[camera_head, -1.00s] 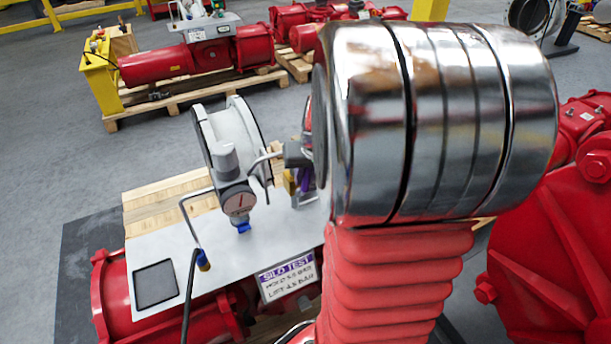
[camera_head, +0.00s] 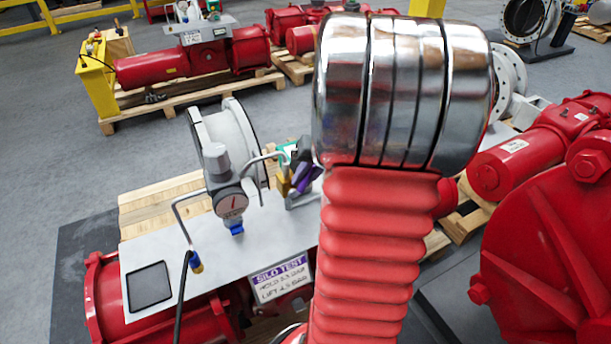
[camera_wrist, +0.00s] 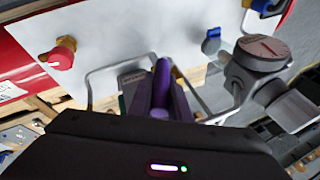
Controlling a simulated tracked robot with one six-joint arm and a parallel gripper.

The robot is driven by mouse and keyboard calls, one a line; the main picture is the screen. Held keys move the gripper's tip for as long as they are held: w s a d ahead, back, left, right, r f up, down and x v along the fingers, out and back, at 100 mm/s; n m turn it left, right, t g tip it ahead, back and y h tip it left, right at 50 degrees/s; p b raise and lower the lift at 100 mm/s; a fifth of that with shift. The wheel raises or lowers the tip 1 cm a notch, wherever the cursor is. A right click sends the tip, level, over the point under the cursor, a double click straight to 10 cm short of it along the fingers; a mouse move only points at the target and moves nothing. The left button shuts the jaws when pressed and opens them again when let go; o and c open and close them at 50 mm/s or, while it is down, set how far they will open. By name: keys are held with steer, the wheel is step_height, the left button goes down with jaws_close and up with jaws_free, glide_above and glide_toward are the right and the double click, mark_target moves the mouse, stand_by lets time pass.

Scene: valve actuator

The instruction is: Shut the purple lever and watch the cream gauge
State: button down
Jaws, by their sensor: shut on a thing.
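The purple lever (camera_head: 308,177) shows tilted beside the brass-coloured valve body, just left of my silver wrist in the head view. In the wrist view the purple lever (camera_wrist: 162,88) rises between the fingers of my gripper (camera_wrist: 160,105). My gripper is shut on it; the fingers are mostly hidden. The gauge (camera_head: 232,203) has a round pale face with a red needle and hangs on a grey regulator left of the lever. The gauge also shows at the right of the wrist view (camera_wrist: 262,52), seen obliquely. Its reading is too small to tell.
A bent grey pipe (camera_head: 177,212) and a black hose stand left of the gauge. A red knob (camera_wrist: 62,54) shows in the wrist view. Large red housings (camera_head: 540,250) stand at the right.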

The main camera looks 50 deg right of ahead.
steer(key=shift+s+f, duration=0.15)
steer(key=shift+s, duration=0.05)
steer(key=c, duration=1.7)
jaws_free()
steer(key=shift+o, duration=0.2)
steer(key=shift+r, duration=0.25)
steer(key=shift+s+d+r, duration=0.1)
steer(key=shift+r, duration=0.4)
steer(key=v, duration=1.2)
steer(key=shift+s, duration=0.3)
steer(key=shift+r, duration=0.1)
